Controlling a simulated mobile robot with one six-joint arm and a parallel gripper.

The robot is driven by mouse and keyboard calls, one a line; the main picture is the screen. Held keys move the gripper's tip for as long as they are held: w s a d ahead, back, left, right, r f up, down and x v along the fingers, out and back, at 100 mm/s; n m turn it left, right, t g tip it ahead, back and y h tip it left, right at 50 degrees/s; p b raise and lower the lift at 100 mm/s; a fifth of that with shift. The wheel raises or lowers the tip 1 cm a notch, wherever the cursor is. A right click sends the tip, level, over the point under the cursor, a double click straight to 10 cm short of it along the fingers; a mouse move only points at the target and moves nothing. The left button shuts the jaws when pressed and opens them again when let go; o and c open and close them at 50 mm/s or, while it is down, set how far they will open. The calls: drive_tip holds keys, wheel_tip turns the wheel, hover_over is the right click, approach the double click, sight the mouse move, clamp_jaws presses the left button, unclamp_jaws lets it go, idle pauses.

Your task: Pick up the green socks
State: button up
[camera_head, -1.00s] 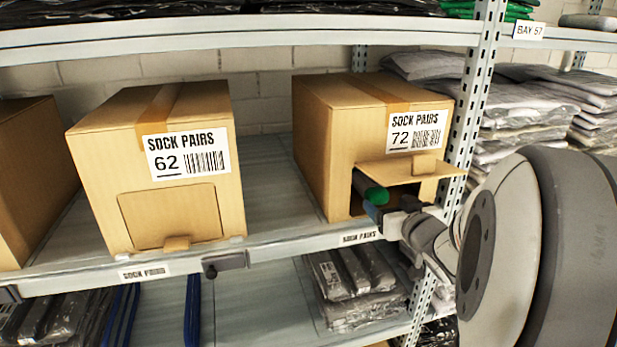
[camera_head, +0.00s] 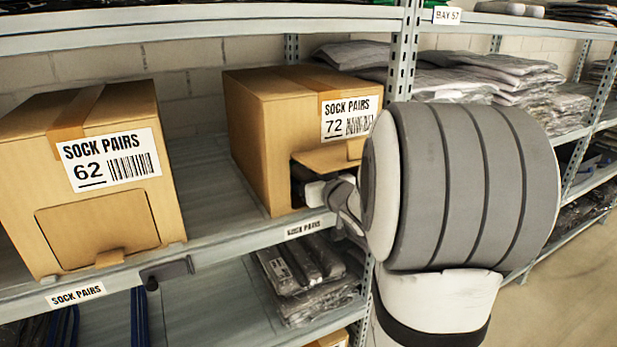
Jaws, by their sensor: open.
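The cardboard box labelled "SOCK PAIRS 72" (camera_head: 255,140) stands on the middle shelf, with its front flap (camera_head: 325,157) folded up and out. My gripper (camera_head: 308,188) is at the opening under this flap, with its front end reaching into the box. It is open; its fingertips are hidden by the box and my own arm. The green socks are not visible now, as the dark opening is mostly covered by my wrist and arm. I cannot tell how close my fingers are to them.
A closed box labelled "SOCK PAIRS 62" (camera_head: 150,180) stands to the left on the same shelf. A shelf upright (camera_head: 404,50) rises close to my arm. Bagged garments (camera_head: 305,270) lie on the shelf below. Open floor (camera_head: 570,290) shows at right.

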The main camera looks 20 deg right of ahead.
drive_tip(key=shift+c, duration=0.6)
drive_tip(key=c, duration=0.9)
drive_tip(key=shift+r, duration=0.15)
drive_tip(key=shift+c, duration=0.2)
